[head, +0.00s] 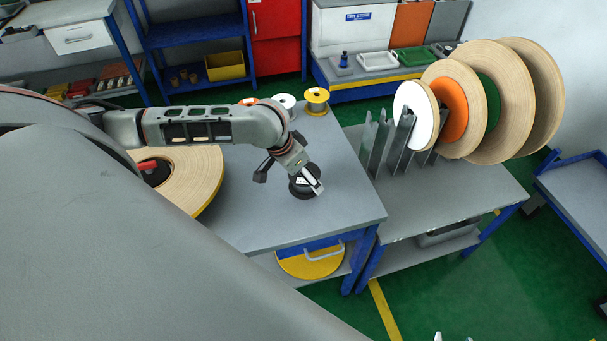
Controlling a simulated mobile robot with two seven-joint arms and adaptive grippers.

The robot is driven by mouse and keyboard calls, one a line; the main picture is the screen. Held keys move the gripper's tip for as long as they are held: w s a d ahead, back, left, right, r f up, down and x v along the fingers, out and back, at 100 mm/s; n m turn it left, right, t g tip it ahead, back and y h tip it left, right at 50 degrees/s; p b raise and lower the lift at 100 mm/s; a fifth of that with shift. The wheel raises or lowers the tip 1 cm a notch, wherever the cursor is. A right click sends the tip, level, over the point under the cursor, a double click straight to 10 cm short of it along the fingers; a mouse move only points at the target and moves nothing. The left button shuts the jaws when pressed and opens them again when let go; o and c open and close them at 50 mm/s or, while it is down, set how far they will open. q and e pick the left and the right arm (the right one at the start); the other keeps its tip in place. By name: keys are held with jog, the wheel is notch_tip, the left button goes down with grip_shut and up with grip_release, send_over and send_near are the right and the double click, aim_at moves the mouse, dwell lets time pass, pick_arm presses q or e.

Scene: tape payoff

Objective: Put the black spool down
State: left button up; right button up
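The black spool (298,190) is over the front right part of the grey table (262,220). My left arm reaches across from the left, and its gripper (313,183) points down at the spool. One light finger lies across the spool's right side; the other finger is hidden. The gripper appears closed on the spool. I cannot tell whether the spool's underside touches the table. Two small light tips at the bottom edge look like my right gripper (453,338), apart and with nothing between them; the rest is out of view.
A large wooden reel (205,170) with a dark hub lies left on the table. White (285,102) and yellow (316,101) spools stand at the back. To the right, a rack (402,140) holds several upright reels. The table's front right corner is clear.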

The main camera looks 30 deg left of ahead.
pick_arm(q)
jog(key=p+v, duration=0.2)
jog(key=v, duration=1)
jog(key=shift+p, duration=0.3)
